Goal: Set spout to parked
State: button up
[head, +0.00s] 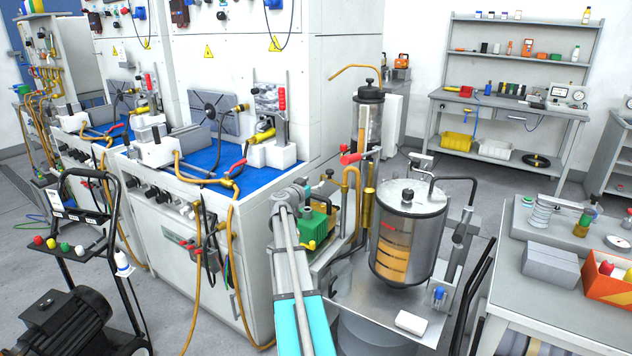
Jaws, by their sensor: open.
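A thin copper-coloured bent spout (352,69) stands above the black cap of a narrow glass cylinder (368,122), left of the steel vessel. It curves over toward the left, and its tip hangs free over the floor side. My arm reaches up from the bottom middle. My gripper (320,187) is at the arm's far end, small and partly lost among fittings. It appears open and empty, below and left of the glass cylinder and well apart from the spout. Its fingertips are hard to make out.
A steel vessel (411,222) with a window and a black side pipe (456,181) stands right of my arm. A red-handled valve (355,156) sits in front of the cylinder. A washer bench (190,205) is at left, a grey table (530,298) at right.

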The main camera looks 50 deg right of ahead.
jog(key=shift+a+m, duration=0.1)
jog(key=shift+m, duration=0.2)
jog(key=c, duration=0.7)
jog(key=shift+a+r+m, duration=0.1)
jog(key=shift+m, duration=0.6)
jog(key=c, duration=0.4)
jog(key=m, duration=0.2)
jog(key=a+m+p, duration=0.1)
jog(key=m, duration=0.4)
jog(key=shift+a+r, duration=0.15)
jog(key=shift+r, duration=0.1)
grip_shut()
jog(key=a+m+p, duration=0.1)
jog(key=m, duration=0.8)
jog(key=a+r+m+y+p, duration=0.1)
jog(key=a+m, duration=0.1)
jog(key=m, duration=0.7)
jog(key=a+m+p, duration=0.1)
jog(key=m+p, duration=0.1)
jog(key=m, duration=0.7)
jog(key=shift+a+r+y, duration=0.2)
jog(key=shift+a+y, duration=0.05)
jog(key=shift+y, duration=0.15)
